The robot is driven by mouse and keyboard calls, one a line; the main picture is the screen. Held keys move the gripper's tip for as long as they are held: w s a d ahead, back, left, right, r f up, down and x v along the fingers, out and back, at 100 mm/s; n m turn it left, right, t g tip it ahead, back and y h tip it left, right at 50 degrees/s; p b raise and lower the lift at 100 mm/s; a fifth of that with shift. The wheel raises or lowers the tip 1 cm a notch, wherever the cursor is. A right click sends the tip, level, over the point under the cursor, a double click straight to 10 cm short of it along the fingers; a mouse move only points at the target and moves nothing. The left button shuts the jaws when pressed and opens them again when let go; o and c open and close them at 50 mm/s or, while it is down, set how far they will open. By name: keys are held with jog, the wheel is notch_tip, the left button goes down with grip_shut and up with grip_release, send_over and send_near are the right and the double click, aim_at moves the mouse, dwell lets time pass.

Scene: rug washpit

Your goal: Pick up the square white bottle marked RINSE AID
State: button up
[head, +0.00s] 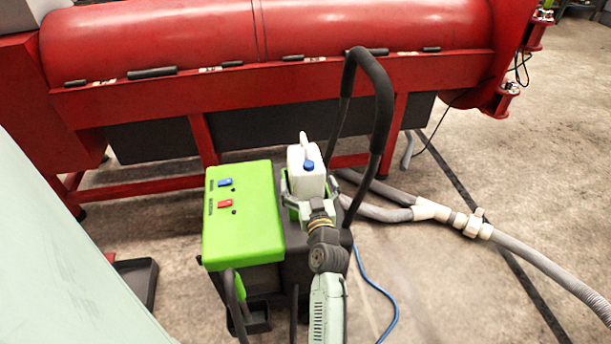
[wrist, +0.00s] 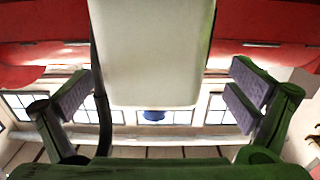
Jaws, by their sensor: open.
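The square white bottle (head: 300,180) with a blue cap (head: 309,165) stands on the dark part of a green and black machine, beside its green top. No RINSE AID marking is readable on it. In the wrist view the white bottle (wrist: 152,45) fills the upper middle, its blue cap below it. My gripper (head: 308,203) is at the near side of the bottle, partly hidden by my own wrist. In the wrist view its padded fingers (wrist: 163,88) are wide apart, one on each side of the bottle, with gaps showing. Neither pad appears to touch it.
The machine's green top (head: 243,210) lies left of the bottle. Its black loop handle (head: 378,100) rises close on the right. A large red drum machine (head: 270,40) stands behind. Grey hoses (head: 450,217) and a blue cable (head: 377,285) run over the floor at right.

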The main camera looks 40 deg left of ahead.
jog(key=p+x, duration=0.2)
jog(key=x, duration=0.2)
jog(key=shift+w+r, duration=0.15)
jog(key=shift+w, duration=0.25)
jog(key=shift+w+a, duration=0.15)
jog(key=shift+a, duration=0.05)
jog(key=shift+c, duration=0.2)
jog(key=c, duration=1.9)
jog(key=shift+r, duration=0.15)
